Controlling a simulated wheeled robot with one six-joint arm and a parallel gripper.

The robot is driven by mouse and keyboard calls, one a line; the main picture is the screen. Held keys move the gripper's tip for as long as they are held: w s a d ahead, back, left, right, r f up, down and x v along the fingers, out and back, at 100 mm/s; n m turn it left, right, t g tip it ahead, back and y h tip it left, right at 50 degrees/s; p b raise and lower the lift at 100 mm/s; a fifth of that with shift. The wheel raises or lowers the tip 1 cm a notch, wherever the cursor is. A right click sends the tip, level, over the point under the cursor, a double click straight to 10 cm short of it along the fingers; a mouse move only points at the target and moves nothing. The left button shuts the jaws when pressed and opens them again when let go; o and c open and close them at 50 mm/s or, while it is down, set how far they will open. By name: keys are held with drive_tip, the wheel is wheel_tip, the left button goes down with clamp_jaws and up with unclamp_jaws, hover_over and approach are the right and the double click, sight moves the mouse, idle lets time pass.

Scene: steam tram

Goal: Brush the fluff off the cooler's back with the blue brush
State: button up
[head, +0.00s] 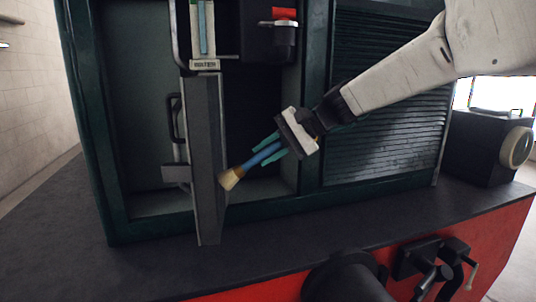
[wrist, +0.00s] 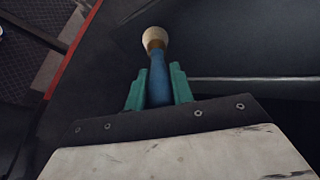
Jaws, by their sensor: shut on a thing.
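My gripper (head: 257,157) has teal fingers and is shut on the blue brush (head: 267,152). The brush slants down to the left, its pale bristles near the right face of an upright grey slab (head: 209,150); I cannot tell whether they touch it. In the wrist view the brush (wrist: 158,90) stands out between the fingers (wrist: 158,84), bristle end farthest away. I cannot tell for certain which part is the cooler, and no fluff can be made out.
A dark green cabinet frame (head: 313,120) surrounds the recess, with a slatted panel (head: 385,110) on the right. A red-topped fitting (head: 284,15) is above. A dark ledge (head: 280,225) runs below, with a black box lamp (head: 485,145) at right.

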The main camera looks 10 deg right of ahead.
drive_tip(key=shift+s+a, duration=0.1)
drive_tip(key=shift+s, duration=1.45)
drive_tip(key=shift+s+f, duration=0.1)
drive_tip(key=shift+f, duration=0.05)
clamp_jaws()
drive_tip(key=shift+f, duration=0.2)
unclamp_jaws()
drive_tip(key=w, duration=0.6)
drive_tip(key=shift+w, duration=0.25)
drive_tip(key=s, duration=0.6)
drive_tip(key=shift+s, duration=0.25)
